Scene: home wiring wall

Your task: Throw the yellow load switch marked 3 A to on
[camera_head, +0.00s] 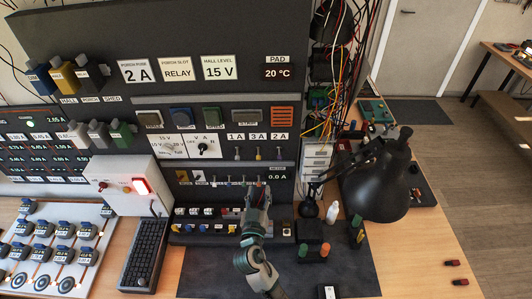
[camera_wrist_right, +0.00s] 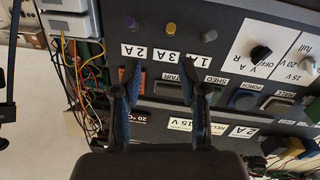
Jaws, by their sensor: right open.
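The yellow load switch (camera_head: 258,154) sits on the dark wall panel below the white 3 A label (camera_head: 257,136), between the grey 1 A switch (camera_head: 237,154) and the purple 2 A switch (camera_head: 279,154). In the right wrist view, which is upside down, the yellow switch (camera_wrist_right: 170,28) appears end-on as a round tip above its 3 A label (camera_wrist_right: 169,56). Its throw position is not clear. My right gripper (camera_head: 258,191) is below the switches in the head view. In the wrist view its fingers (camera_wrist_right: 166,75) are spread and empty, apart from the switch. My left gripper is not in view.
The grey switch (camera_wrist_right: 209,35) and purple switch (camera_wrist_right: 131,23) stand close on either side. A black lamp (camera_head: 380,185) and loose wires (camera_head: 330,60) are on the right. The dark mat (camera_head: 205,272) has free room.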

